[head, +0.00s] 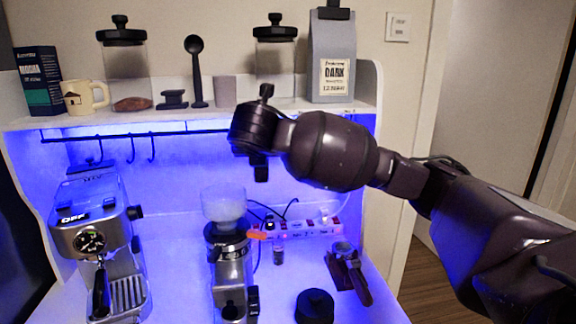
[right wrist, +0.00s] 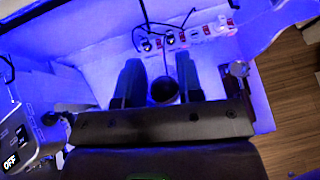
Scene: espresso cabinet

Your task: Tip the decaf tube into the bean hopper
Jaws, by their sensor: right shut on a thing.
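My right gripper (head: 261,172) hangs fingers-down above and a little right of the clear bean hopper (head: 223,207), which tops the silver grinder (head: 230,270). In the right wrist view its two fingers stand apart around a dark round end (right wrist: 163,88), which I take for the decaf tube held between them. In the head view the held tube is hidden or too dark to make out. The hopper is hidden in the wrist view. My left gripper is not in view.
The espresso machine (head: 95,240) stands left, the portafilter (head: 350,275) right, and a black round thing (head: 315,306) in front. A shelf (head: 200,115) with jars runs above.

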